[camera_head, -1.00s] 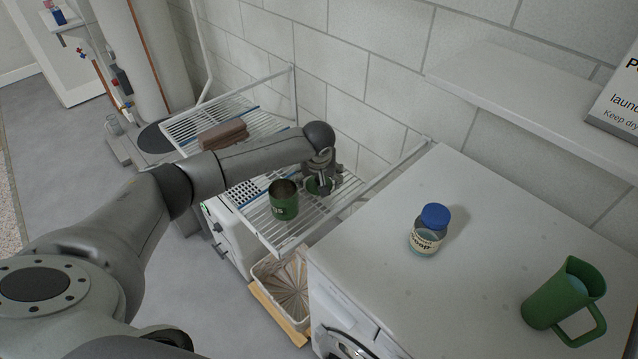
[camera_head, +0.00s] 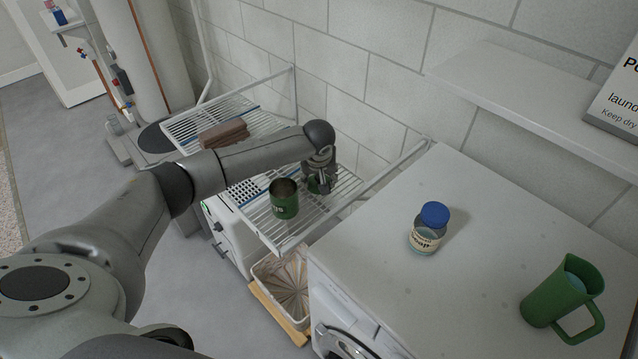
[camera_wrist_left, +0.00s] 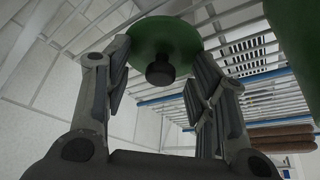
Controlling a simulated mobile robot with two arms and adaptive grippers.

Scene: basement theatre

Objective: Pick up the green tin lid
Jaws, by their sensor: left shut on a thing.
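The green tin lid (camera_head: 315,189) is at the wire rack, just right of the open green tin (camera_head: 285,207). In the left wrist view the lid (camera_wrist_left: 165,40) is a round green disc with a dark knob (camera_wrist_left: 160,72) between the fingers. My left gripper (camera_head: 323,183) is over the lid, pointing down, and shut on it. The fingers partly hide the lid in the head view. Whether the lid touches the rack is unclear. My right gripper is not in view.
The wire rack (camera_head: 290,237) runs along the wall, with brown folded cloths (camera_head: 223,134) at its far end. A white machine top at right holds a blue-capped jar (camera_head: 427,230) and a green jug (camera_head: 560,297). A basket (camera_head: 283,285) stands below the rack.

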